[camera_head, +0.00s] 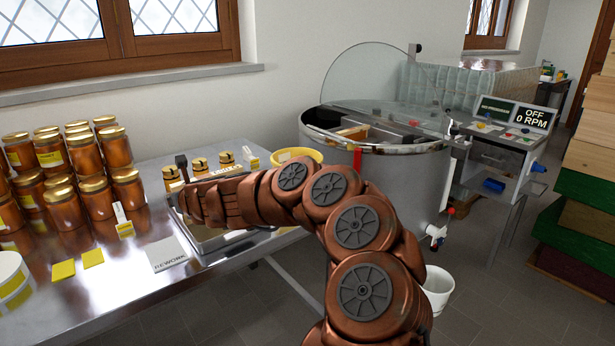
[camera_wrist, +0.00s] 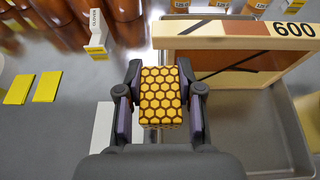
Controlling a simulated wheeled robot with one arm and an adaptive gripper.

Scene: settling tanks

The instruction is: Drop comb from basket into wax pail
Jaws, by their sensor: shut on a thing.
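My gripper (camera_wrist: 162,95) is shut on a block of comb (camera_wrist: 161,92) with a yellow and brown hexagon pattern, held between both fingers in the wrist view. In the head view my arm reaches left over the steel table, and the held comb cannot be made out there. Three pails or tubs show in the head view: a yellow-rimmed one (camera_head: 298,155) behind my arm, a white one (camera_head: 436,289) on the floor below the drum's tap, and a white tub (camera_head: 12,281) at the left edge. No wax label is readable. I cannot tell which thing is the basket.
A metal tray (camera_wrist: 277,135) lies right of the comb, with a wooden frame (camera_wrist: 235,58) marked 600 at it. Several honey jars (camera_head: 64,205), yellow cards (camera_head: 92,258) and a REWORK sign (camera_head: 166,255) stand or lie on the table. A steel drum (camera_head: 405,185) stands right.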

